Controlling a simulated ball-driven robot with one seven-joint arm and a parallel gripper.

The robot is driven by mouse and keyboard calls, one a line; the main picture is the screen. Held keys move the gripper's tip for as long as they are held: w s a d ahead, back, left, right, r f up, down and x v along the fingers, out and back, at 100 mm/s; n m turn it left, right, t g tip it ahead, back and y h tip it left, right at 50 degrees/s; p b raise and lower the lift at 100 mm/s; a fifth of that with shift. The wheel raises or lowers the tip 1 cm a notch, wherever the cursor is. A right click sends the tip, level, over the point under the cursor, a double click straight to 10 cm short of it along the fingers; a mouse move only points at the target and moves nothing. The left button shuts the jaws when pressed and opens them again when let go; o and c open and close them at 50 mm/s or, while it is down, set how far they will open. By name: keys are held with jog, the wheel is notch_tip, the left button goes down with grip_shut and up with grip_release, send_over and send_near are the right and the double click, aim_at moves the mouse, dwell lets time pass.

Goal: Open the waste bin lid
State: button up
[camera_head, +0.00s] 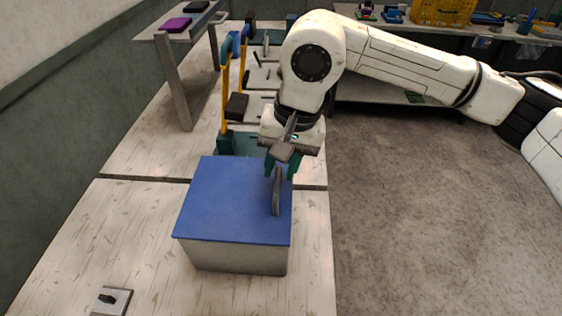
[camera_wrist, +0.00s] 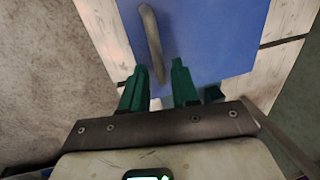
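The waste bin (camera_head: 238,257) is a pale box on the worktable with a flat blue lid (camera_head: 225,205), which is shut. A grey bar handle (camera_head: 277,192) stands along the lid's right side. My gripper (camera_head: 282,170) is above the far end of the handle, its green fingers pointing down. In the wrist view the handle (camera_wrist: 151,42) runs across the blue lid (camera_wrist: 205,35), and its near end lies between the two green fingertips (camera_wrist: 158,72). The fingers are apart, with gaps beside the handle. Whether they are level with the handle I cannot tell.
A small plate with a black knob (camera_head: 111,300) lies at the front left of the worktable. A yellow-and-blue frame (camera_head: 232,75) with a dark block stands behind the bin. A raised shelf (camera_head: 175,35) is at the back left. Open floor (camera_head: 420,220) lies to the right.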

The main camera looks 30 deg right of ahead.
grip_shut()
jog(key=shift+r, duration=0.1)
dwell(0.4)
